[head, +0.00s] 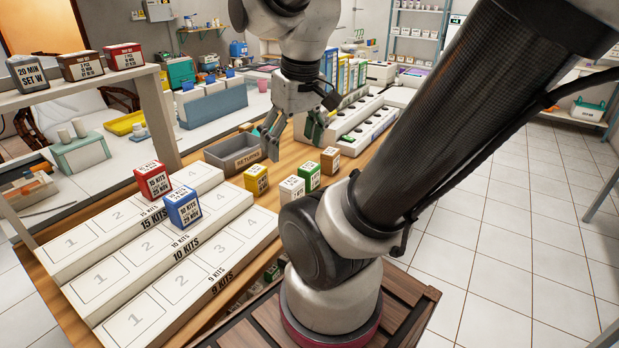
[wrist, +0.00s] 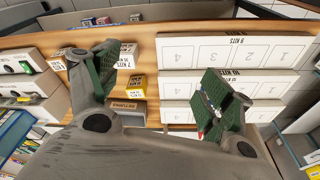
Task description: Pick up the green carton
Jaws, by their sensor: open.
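The green carton (head: 308,176) stands upright on the wooden counter in the head view, between a white carton (head: 291,189) and a brown carton (head: 330,160). My gripper (head: 293,138) is open and empty, above the counter behind the row of cartons and apart from the green one. In the wrist view my gripper (wrist: 160,80) shows its green-padded fingers spread wide. A yellow carton (wrist: 137,85) shows between them, nearer the left finger. I cannot make out the green carton there; the left finger may cover it.
A grey RETURNS bin (head: 234,152) stands left of my gripper. A stepped white rack (head: 160,250) holds a red carton (head: 153,179) and a blue carton (head: 183,207). The yellow carton (head: 256,179) stands left of the white one. White holders (head: 365,125) line the right back.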

